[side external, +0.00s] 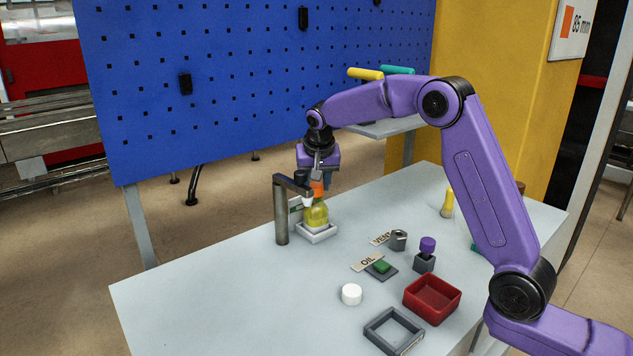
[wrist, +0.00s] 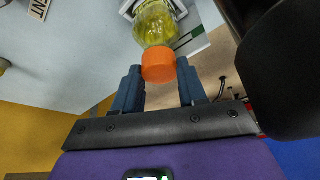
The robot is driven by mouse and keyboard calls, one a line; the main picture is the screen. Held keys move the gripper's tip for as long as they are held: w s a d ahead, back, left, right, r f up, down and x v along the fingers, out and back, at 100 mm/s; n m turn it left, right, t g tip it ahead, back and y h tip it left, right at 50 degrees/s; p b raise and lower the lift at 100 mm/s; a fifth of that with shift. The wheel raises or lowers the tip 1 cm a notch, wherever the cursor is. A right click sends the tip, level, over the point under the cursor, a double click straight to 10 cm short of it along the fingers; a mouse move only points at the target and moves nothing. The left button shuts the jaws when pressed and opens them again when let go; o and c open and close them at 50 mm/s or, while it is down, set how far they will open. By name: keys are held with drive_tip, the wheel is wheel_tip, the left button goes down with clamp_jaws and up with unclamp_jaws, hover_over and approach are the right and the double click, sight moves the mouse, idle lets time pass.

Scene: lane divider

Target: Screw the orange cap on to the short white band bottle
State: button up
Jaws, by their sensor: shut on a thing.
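The orange cap (side external: 317,188) is between my gripper's fingers at the mouth of a bottle. It also shows in the wrist view (wrist: 158,65), with one blue-grey finger on each side. The bottle (side external: 316,215) is clear with yellow-green contents and stands upright in a white square holder (side external: 318,236). It also shows in the wrist view (wrist: 154,24), directly beyond the cap. My gripper (wrist: 158,75) is shut on the cap, pointing down over the bottle. The cap hides the neck, so I cannot tell whether it is threaded on. A white band is not clear.
A grey post with a side arm (side external: 281,212) stands close left of the bottle. A red tray (side external: 432,298), a grey square frame (side external: 393,332), a white round piece (side external: 351,294) and a purple-topped block (side external: 426,256) are nearer the front. The table's left part is clear.

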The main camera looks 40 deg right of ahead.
drive_tip(key=shift+m, duration=0.9)
drive_tip(key=shift+m+g+h, duration=0.5)
drive_tip(key=shift+m, duration=0.3)
drive_tip(key=shift+w, duration=0.1)
drive_tip(key=shift+m, duration=0.5)
drive_tip(key=o, duration=0.9)
